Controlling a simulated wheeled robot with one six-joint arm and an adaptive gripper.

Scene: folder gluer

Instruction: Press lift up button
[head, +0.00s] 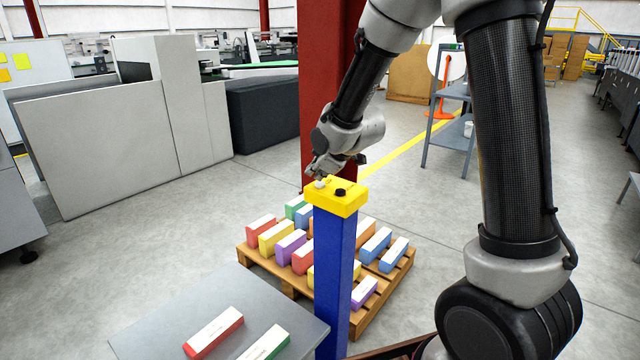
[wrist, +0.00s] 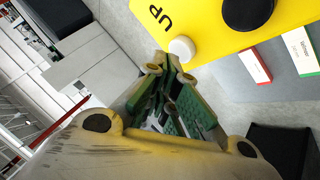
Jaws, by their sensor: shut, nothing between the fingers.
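A yellow button box (head: 347,204) sits on top of a blue post (head: 334,270). On its top are a white button (head: 320,184) and a black button (head: 341,192). In the wrist view the white button (wrist: 182,49) lies beside the printed letters "UP" (wrist: 160,15), and the black button (wrist: 247,12) is farther right. My gripper (head: 318,176) is shut and empty, right at the white button. In the wrist view its fingertips (wrist: 170,62) are just beside and below that button. I cannot tell whether they touch it or whether it is pressed in.
A wooden pallet (head: 287,287) with several coloured cartons stands behind the post. A grey table (head: 160,335) with two cartons is in front at the left. A red column (head: 318,90) rises behind my arm. Open floor lies at the right.

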